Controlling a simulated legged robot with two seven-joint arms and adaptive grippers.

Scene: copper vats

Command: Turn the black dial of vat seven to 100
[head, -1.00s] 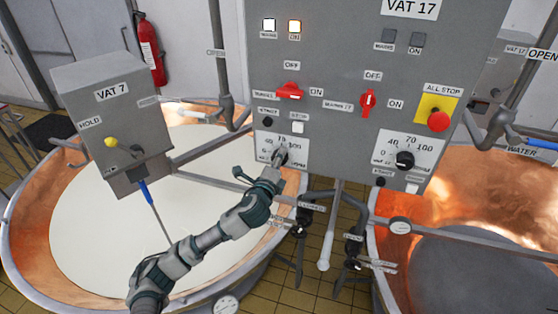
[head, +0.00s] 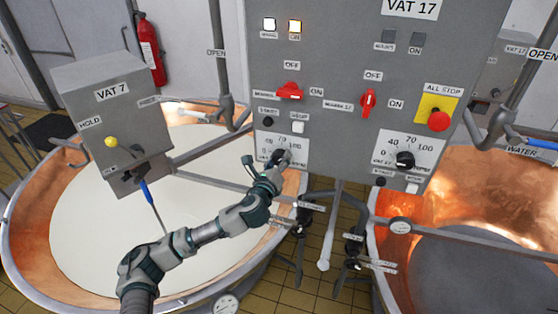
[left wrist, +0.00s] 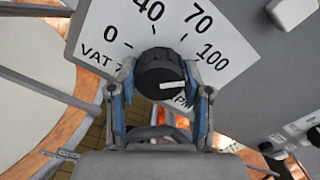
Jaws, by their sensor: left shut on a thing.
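The vat seven dial shows in the left wrist view as a round black knob (left wrist: 158,72) on a white scale plate (left wrist: 120,38) marked 0, 40, 70 and 100. Its white pointer mark points right, a little below the 100 label. My left gripper (left wrist: 160,92) is shut on the dial, one finger on each side. My right gripper is not in view.
A second black dial (head: 405,160) sits to the right on the panel. Above are red switches (head: 290,91) and a red all-stop button (head: 438,121). The VAT 7 box (head: 112,125) and a copper vat of white liquid (head: 100,215) lie left. Pipes and valves (head: 302,226) hang below.

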